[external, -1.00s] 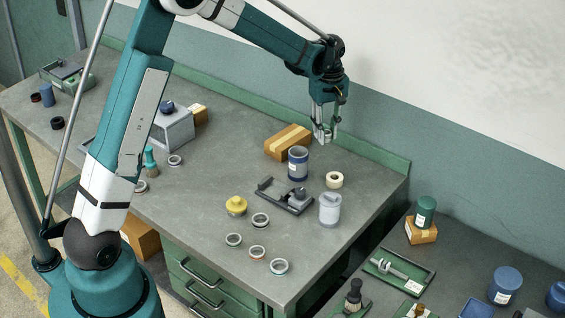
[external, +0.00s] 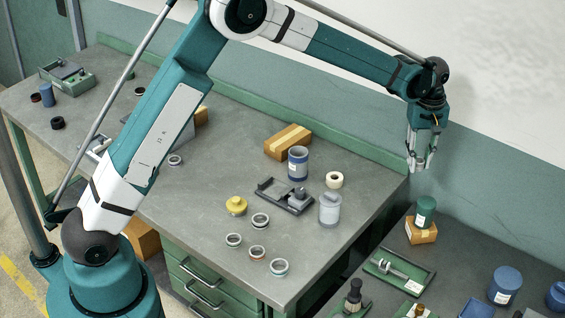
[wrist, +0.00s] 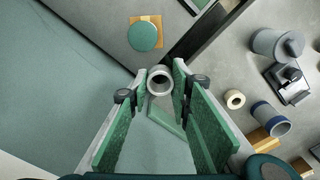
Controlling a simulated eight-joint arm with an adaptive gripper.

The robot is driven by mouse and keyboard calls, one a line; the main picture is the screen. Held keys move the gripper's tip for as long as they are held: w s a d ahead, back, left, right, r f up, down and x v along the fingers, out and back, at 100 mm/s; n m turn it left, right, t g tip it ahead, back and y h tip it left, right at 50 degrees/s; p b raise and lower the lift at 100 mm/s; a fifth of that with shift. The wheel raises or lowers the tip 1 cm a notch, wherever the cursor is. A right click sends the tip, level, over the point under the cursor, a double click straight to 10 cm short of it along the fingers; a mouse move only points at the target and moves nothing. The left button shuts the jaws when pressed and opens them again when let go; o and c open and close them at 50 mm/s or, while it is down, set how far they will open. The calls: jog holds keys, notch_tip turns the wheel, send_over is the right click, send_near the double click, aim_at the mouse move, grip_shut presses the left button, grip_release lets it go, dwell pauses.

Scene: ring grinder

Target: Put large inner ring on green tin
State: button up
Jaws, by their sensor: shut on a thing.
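My gripper (external: 417,166) is up in the air near the back right corner of the bench. In the wrist view it is shut on a grey ring (wrist: 160,80), held between the tips of its green-padded fingers. In the external view the ring is too small to make out clearly. The green tin (external: 426,211) stands upright on a small cardboard box on the right bench, below my gripper and slightly to the right. The tin's round green top (wrist: 146,35) shows in the wrist view, ahead of the ring and apart from it.
The box (external: 421,231) under the tin stands near a green tray (external: 399,271) with a metal tool. A gap separates the two benches.

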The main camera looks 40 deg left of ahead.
send_over(427, 201)
jog(key=shift+r+m, duration=0.2)
jog(key=shift+m, duration=0.2)
jog(key=shift+f+p, duration=0.35)
jog(key=shift+f, duration=2.8)
jog(key=shift+f, duration=1.85)
jog(key=shift+f, duration=0.15)
jog(key=o, duration=0.9)
